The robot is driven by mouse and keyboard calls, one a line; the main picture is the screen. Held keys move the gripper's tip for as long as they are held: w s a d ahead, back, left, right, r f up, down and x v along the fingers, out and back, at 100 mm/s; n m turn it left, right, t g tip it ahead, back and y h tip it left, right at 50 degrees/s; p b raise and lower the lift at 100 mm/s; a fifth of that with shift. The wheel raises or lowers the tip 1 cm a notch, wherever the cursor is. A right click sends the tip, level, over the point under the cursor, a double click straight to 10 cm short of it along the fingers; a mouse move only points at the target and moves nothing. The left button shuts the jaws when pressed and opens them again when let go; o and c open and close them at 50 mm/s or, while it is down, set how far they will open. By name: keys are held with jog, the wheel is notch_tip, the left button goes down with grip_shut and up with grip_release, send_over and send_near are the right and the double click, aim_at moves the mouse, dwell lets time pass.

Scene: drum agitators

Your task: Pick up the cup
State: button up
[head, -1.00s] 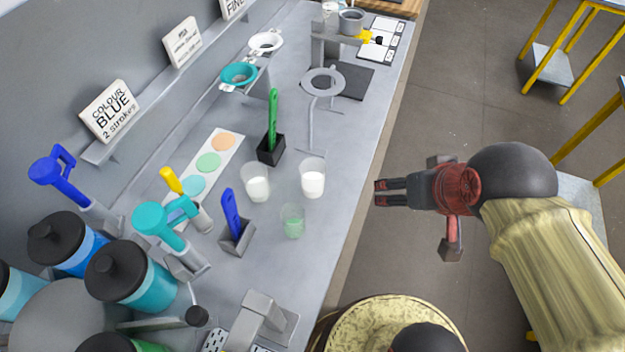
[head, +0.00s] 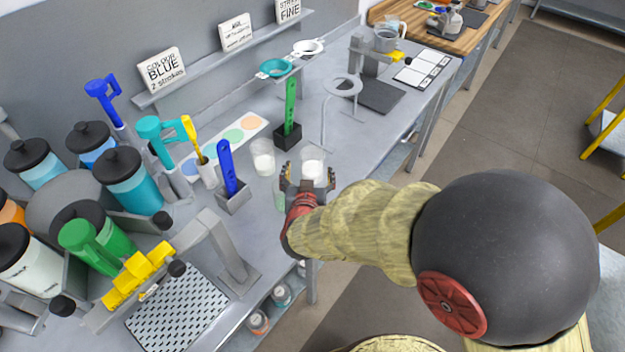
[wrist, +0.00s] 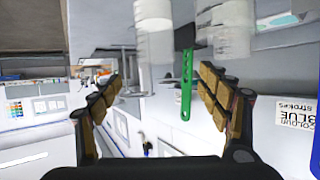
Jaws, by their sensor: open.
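A clear cup with white contents (head: 313,160) stands on the grey bench near its front edge. A second similar cup (head: 263,158) stands to its left. A third, greenish cup (head: 279,196) is nearer, partly hidden by my gripper. My gripper (head: 309,174) is open, its fingers spread at the near side of the right-hand white cup; no hold shows. In the wrist view my open fingers (wrist: 160,95) have nothing between their tips that I can tell is held. Two whitish cups, one at the top middle (wrist: 153,32) and one at the top right (wrist: 226,32), show there.
A green-handled tool (head: 290,105) stands in a black holder behind the cups. A blue-handled tool (head: 228,168) stands in a grey holder to the left. Coloured bottles (head: 130,182) crowd the left. A grey ring stand (head: 343,86) is farther back.

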jog(key=b, duration=0.2)
send_near(313, 151)
jog(key=shift+f+h, duration=0.3)
jog(key=shift+b+x, duration=0.4)
jog(key=shift+x, duration=2.7)
jog(key=shift+a+r, duration=0.15)
jog(key=shift+r, duration=0.1)
jog(key=c, duration=1.8)
